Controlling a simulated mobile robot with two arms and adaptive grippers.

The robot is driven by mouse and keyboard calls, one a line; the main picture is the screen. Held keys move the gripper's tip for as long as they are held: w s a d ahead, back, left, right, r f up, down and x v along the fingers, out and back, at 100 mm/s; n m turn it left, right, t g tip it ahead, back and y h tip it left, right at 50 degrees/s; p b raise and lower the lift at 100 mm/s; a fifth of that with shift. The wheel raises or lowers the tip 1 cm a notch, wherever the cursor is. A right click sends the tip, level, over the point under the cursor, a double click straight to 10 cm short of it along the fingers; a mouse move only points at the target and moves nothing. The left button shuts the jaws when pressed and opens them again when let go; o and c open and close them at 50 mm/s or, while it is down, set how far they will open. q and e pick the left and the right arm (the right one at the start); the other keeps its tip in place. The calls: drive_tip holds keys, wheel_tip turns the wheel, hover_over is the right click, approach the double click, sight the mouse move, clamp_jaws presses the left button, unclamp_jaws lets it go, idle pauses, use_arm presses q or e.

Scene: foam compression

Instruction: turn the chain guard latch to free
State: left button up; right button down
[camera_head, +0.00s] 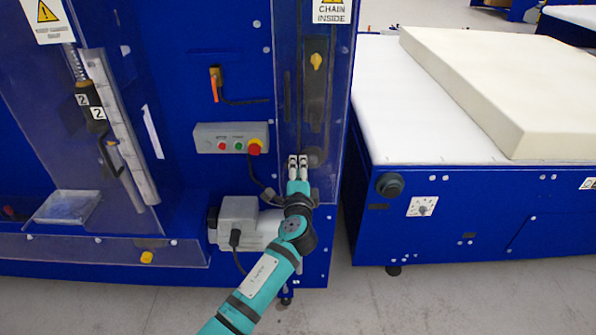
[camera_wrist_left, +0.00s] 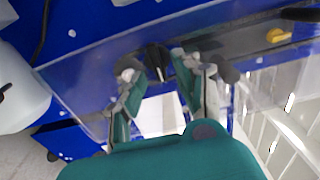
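The chain guard is a clear panel (camera_head: 343,120) over a tall dark slot, under a "CHAIN INSIDE" sign. A small dark round part (camera_head: 316,157), perhaps the latch, sits low on it. My left gripper (camera_head: 297,161) is just left of this part, its fingers pointing up at the guard. In the left wrist view the fingers (camera_wrist_left: 156,67) stand apart, and a small black latch-like piece (camera_wrist_left: 157,57) shows in the gap between their tips. I cannot tell if the fingers touch it. A yellow knob (camera_head: 316,61) is higher on the guard. My right gripper is out of view.
A grey control box (camera_head: 215,136) with buttons and a red stop knob (camera_head: 254,147) is left of my gripper. A grey motor housing (camera_head: 238,213) stands below left. A conveyor (camera_head: 385,105) with a foam block (camera_head: 510,85) is at right, past a narrow gap.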

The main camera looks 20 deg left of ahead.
use_arm(q)
drive_tip(key=v, duration=1.2)
drive_tip(key=s+a+f+n+g+h, duration=0.15)
drive_tip(key=s+f+g, duration=0.35)
drive_tip(key=f, duration=1.4)
drive_tip(key=s+f+n+g+h, duration=0.3)
drive_tip(key=s+f, duration=0.5)
drive_tip(key=f, duration=1.1)
drive_tip(key=s+a+f+n+g, duration=0.2)
drive_tip(key=s+f, duration=0.5)
drive_tip(key=s, duration=0.5)
drive_tip(key=s+a+f+n+g, duration=0.2)
drive_tip(key=s+f, duration=0.5)
drive_tip(key=s, duration=0.5)
drive_tip(key=s+a+f+n+g+b, duration=0.1)
drive_tip(key=s+a+f+n+g, duration=0.2)
drive_tip(key=s+f, duration=0.4)
drive_tip(key=s+n+g, duration=0.1)
drive_tip(key=s, duration=0.5)
drive_tip(key=shift+h, duration=0.25)
